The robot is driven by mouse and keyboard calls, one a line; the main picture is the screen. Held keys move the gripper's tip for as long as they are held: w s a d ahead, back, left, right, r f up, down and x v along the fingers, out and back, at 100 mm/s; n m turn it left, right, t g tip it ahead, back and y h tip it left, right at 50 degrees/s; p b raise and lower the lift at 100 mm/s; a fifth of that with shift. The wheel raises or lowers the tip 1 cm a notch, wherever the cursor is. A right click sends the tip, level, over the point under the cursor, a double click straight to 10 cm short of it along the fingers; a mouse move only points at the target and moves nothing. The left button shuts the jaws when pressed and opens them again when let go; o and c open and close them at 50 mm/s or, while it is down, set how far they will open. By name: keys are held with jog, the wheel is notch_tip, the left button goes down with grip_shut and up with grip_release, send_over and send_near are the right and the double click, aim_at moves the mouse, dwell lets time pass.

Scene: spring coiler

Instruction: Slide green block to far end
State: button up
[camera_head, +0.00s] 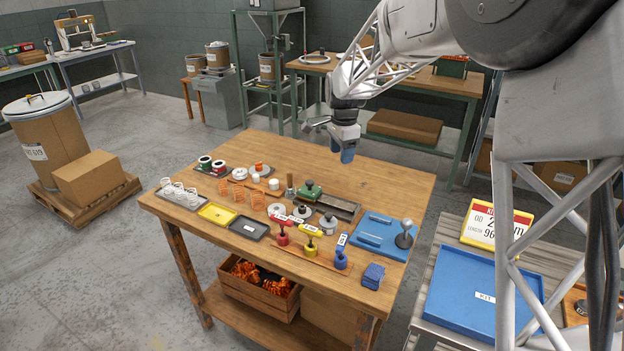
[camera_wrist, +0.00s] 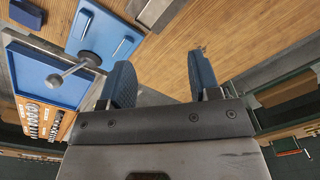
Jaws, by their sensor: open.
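The green block (camera_head: 311,190) has a dark knob on top and sits at the upper left end of a dark channel (camera_head: 340,207) on the wooden table. The channel runs from the block down to the right. My gripper (camera_head: 346,153) hangs above the back of the table, up and to the right of the block and clear of it. In the wrist view my gripper (camera_wrist: 162,80) shows two blue fingers, spread apart with nothing between them. I do not make out the green block in the wrist view.
A blue plate (camera_head: 375,240) with a grey ball-topped lever (camera_head: 405,234) stands right of the channel. Red, yellow and blue-handled tools (camera_head: 310,247) stand in front. White pieces and orange springs (camera_head: 239,195) lie left. The table's back right is bare.

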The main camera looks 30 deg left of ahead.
jog(key=m, duration=0.1)
send_over(310, 181)
notch_tip(310, 181, down, 6)
jog(key=shift+a+r, duration=0.1)
jog(key=shift+f, duration=3.95)
grip_shut()
